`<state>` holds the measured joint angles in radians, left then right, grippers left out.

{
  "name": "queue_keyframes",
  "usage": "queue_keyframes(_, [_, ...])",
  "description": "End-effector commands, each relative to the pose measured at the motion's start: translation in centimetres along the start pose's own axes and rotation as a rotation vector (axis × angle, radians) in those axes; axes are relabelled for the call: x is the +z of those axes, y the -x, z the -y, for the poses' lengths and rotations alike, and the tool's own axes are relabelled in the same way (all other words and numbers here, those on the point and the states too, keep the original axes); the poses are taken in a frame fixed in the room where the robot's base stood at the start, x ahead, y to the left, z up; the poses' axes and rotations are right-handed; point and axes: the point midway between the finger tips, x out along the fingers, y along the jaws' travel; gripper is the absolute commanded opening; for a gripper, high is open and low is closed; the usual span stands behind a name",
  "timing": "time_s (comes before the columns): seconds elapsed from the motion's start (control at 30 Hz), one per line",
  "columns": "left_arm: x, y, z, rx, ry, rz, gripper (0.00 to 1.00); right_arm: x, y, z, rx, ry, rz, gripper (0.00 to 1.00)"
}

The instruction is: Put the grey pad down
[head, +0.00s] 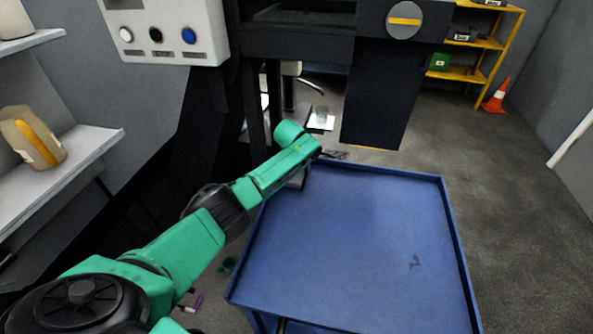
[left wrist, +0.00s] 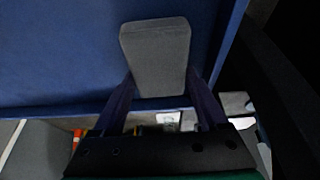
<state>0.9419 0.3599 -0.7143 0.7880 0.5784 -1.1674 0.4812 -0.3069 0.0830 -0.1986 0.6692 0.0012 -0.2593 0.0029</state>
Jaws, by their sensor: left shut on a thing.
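The grey pad (left wrist: 157,48) is a tapered block with rounded corners, seen in the left wrist view. My left gripper (left wrist: 160,85) is shut on it, with one dark finger on each side of its narrower end. In the head view my left gripper (head: 334,154) is at the far left corner of the blue cart (head: 445,205), close to its back rim. The pad cannot be made out clearly there. I cannot tell whether the pad touches the cart. My right gripper is in neither view.
The cart's blue top is bare apart from a small dark mark (head: 415,262). A dark machine with a button panel (head: 160,35) stands behind and left. A shelf (head: 75,160) holds a tan container (head: 32,137). An orange cone (head: 496,96) and yellow rack (head: 478,42) stand at back right.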

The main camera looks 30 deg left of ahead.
Motion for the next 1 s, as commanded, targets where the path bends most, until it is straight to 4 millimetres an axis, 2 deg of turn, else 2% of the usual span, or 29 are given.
queue_keyframes(0.07, [0.1,-0.2,0.0,0.000,0.000,0.000,0.23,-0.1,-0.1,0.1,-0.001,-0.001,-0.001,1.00])
queue_keyframes(0.1, [0.1,-0.1,0.0,0.000,0.000,0.000,0.88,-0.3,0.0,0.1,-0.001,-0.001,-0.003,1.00])
queue_keyframes(0.13, [0.1,-0.1,0.0,0.000,0.000,0.000,0.99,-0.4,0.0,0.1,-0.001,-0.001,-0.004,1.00])
queue_keyframes(0.4, [0.0,0.0,0.0,0.000,0.000,0.000,1.00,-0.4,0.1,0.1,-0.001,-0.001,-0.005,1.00])
queue_keyframes(0.53, [-0.1,1.1,0.0,0.001,-0.002,0.000,1.00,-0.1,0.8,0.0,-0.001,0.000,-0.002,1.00])
queue_keyframes(0.77, [-0.2,5.5,0.0,0.002,-0.002,-0.001,1.00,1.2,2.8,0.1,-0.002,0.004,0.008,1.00])
queue_keyframes(1.0, [-0.1,10.6,0.0,0.001,-0.001,-0.002,1.00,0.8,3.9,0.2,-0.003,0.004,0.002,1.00])
